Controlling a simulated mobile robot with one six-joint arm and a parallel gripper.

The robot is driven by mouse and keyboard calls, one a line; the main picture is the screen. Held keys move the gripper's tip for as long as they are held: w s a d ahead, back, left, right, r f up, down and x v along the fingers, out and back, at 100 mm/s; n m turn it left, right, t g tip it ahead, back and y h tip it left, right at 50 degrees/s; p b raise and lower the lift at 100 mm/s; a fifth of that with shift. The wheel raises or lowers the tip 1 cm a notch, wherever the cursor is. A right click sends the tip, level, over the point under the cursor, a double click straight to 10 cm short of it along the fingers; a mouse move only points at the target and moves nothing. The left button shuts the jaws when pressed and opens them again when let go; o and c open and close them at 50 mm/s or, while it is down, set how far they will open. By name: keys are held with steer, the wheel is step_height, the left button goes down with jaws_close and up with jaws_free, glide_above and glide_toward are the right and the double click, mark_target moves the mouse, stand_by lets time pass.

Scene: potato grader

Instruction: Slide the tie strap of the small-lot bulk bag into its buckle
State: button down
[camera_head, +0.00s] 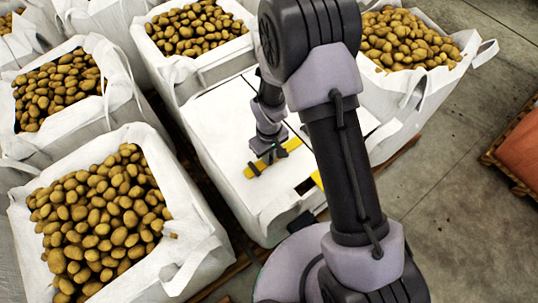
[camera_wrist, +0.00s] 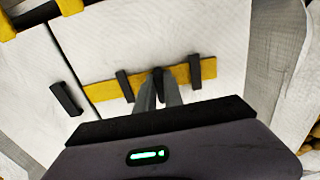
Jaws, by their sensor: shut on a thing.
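The small-lot bulk bag (camera_head: 215,125) is the white, flat-topped bag in the middle of the head view. A yellow strap (camera_head: 288,147) lies across its top and also shows in the wrist view (camera_wrist: 97,93). Two dark upright bars (camera_wrist: 125,86) (camera_wrist: 195,72) cross the strap. My gripper (camera_head: 268,155) is low over the strap. In the wrist view its fingertips (camera_wrist: 158,88) are close together on a small dark tab (camera_wrist: 158,73) at the strap's middle. A separate dark bar (camera_wrist: 66,98), perhaps the buckle, stands left of the strap, beyond a dark seam line.
Open white bags full of potatoes (camera_head: 105,215) stand left, behind and right (camera_head: 410,40) of this bag. Another yellow band with dark loops (camera_wrist: 35,17) runs at the wrist view's upper left. A pallet with an orange load (camera_head: 525,145) is at the right. The concrete floor between is clear.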

mark_target(287, 144)
stand_by(0.8)
steer(key=w+d, duration=0.1)
steer(key=d, duration=0.1)
steer(key=w+d, duration=0.1)
steer(key=d, duration=0.1)
steer(key=w+d, duration=0.2)
steer(key=shift+w, duration=0.1)
steer(key=c, duration=1.4)
jaws_free()
steer(key=shift+d, duration=0.1)
steer(key=shift+c, duration=0.2)
steer(key=shift+r, duration=0.15)
step_height(287, 144, up, 17)
steer(key=p, duration=0.4)
steer(key=shift+r, duration=0.15)
